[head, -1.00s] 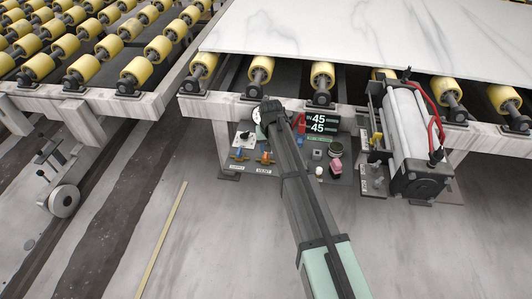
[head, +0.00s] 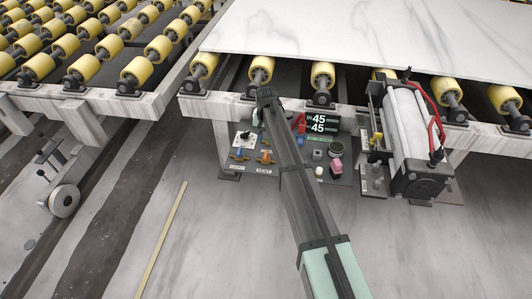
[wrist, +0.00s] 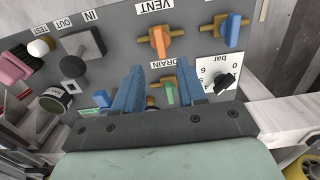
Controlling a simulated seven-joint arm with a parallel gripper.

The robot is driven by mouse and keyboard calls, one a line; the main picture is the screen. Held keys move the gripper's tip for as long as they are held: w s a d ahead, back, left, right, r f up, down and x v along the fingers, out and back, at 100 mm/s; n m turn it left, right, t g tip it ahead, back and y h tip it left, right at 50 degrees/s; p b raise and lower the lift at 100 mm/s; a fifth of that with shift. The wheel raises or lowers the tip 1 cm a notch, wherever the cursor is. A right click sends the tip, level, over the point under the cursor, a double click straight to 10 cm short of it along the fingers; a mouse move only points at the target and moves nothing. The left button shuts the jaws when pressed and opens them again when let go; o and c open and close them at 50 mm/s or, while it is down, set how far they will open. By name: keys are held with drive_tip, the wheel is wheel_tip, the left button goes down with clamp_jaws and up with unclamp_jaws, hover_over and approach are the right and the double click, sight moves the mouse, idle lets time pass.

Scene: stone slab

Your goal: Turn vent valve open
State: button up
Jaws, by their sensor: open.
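The vent valve has an orange handle (wrist: 160,42) on a brass body, beside the VENT label (wrist: 155,7) in the wrist view. It also shows low on the panel in the head view, as an orange valve (head: 265,157). My gripper (wrist: 160,68) is open, with two blue fingers spread apart. The fingertips point toward the vent handle, which appears just beyond them and apart from them. A green-handled valve (wrist: 169,91) by the DRAIN label shows between the fingers. In the head view my arm hides part of the panel and the fingers are not clear.
A blue-handled valve (wrist: 231,31) is right of the vent valve. A white bar gauge (wrist: 217,75) sits near the right finger. A dark square knob (wrist: 83,43), a pink button (wrist: 14,68) and a white knob (wrist: 39,47) are at left. A roller frame (head: 205,105) stands above the panel.

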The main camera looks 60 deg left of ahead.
sight(266, 154)
wheel_tip(266, 154, down, 9)
drive_tip(key=shift+f, duration=0.1)
idle(0.3)
clamp_jaws()
idle(0.4)
